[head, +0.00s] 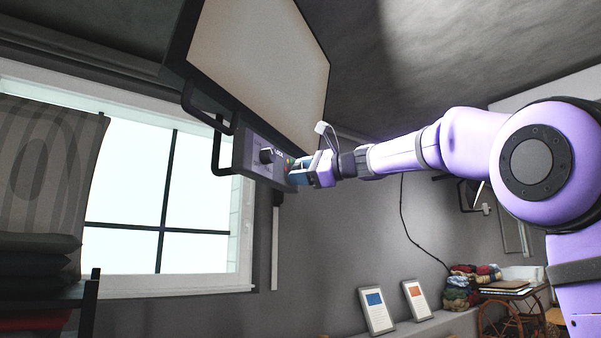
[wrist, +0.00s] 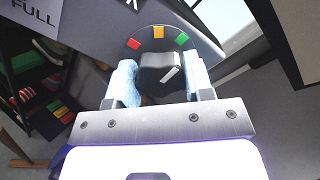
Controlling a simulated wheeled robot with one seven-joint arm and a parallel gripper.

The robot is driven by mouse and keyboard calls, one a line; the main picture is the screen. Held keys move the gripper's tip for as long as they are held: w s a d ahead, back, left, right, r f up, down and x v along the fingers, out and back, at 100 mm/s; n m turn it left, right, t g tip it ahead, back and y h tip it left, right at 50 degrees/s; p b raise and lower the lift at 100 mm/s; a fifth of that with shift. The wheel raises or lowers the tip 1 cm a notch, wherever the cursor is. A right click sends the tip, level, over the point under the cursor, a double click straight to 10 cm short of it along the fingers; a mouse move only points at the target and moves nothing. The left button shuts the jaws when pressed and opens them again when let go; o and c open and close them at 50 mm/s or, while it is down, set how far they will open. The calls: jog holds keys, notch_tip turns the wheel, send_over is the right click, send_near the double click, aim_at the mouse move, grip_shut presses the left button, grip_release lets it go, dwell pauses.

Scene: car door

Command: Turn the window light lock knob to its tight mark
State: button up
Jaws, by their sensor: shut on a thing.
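The lock knob (wrist: 158,68) is a dark block on the grey panel of the window light (head: 258,60), with a white pointer line on its face. In the wrist view the line slants up and to the right, roughly toward the green mark (wrist: 181,39). A yellow mark (wrist: 158,31) and a red mark (wrist: 134,43) lie farther left on the same arc. My gripper (wrist: 160,84) is shut on the knob, with one pale blue finger at each side. In the head view my gripper (head: 300,170) covers this knob. Which mark means tight is not readable.
A second black knob (head: 267,155) and black handle bars (head: 217,145) stick out from the panel left of my gripper. A bright window (head: 150,200) is behind. Picture frames (head: 376,310) stand on a low ledge. The space below the light is open.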

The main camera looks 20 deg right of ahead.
jog(key=shift+f+m, duration=0.1)
jog(key=shift+m, duration=0.4)
jog(key=o, duration=0.9)
jog(key=v, duration=1)
jog(key=shift+s+d, duration=0.25)
jog(key=shift+d, duration=0.1)
